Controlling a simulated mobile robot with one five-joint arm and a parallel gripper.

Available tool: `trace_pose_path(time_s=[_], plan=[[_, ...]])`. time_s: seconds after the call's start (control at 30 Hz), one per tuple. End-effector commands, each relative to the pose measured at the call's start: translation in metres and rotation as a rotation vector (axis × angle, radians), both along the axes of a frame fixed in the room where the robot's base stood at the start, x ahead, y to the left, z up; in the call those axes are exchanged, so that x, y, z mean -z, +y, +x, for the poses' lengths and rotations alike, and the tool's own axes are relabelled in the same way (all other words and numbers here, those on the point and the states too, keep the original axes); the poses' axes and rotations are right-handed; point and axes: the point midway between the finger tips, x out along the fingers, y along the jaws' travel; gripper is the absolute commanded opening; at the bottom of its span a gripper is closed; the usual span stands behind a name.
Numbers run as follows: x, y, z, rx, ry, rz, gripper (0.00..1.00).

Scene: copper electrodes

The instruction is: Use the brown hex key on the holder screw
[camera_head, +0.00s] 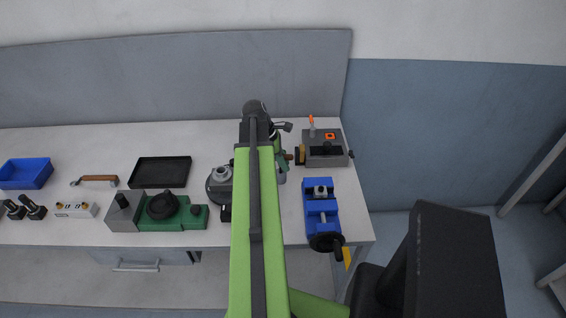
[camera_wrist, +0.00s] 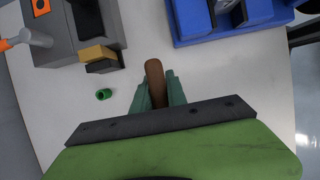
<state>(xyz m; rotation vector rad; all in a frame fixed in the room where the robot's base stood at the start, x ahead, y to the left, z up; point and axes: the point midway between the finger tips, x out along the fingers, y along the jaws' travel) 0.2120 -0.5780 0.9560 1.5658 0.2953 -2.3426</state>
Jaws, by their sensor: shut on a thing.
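My gripper (camera_wrist: 160,95) has teal fingers, closed around a brown rod-shaped handle (camera_wrist: 154,74), which I take for the brown hex key. Its rounded end sticks out past the fingertips; its other end is hidden by the gripper. In the head view my gripper (camera_head: 281,168) is over the table, left of the grey holder block (camera_head: 335,153). The grey holder block also shows at the upper left of the wrist view (camera_wrist: 62,42), with a brass-coloured block (camera_wrist: 98,53) on its near side. I cannot tell which part is the holder screw.
A blue vise (camera_head: 320,207) stands below the holder in the head view. A small green ring (camera_wrist: 104,94) lies on the table. A black tray (camera_head: 160,172) and green-based machine (camera_head: 165,222) are further left.

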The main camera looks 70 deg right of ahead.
Motion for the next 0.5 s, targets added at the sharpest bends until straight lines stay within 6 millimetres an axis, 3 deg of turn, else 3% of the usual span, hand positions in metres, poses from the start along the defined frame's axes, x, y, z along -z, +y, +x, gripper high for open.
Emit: trace_pose_path(time_s=[0.3, 0.5], plan=[[-0.051, 0.001, -0.002, 0.001, 0.0, 0.0, 0.0], [-0.076, 0.017, -0.05, 0.004, 0.0, 0.0, 0.0]])
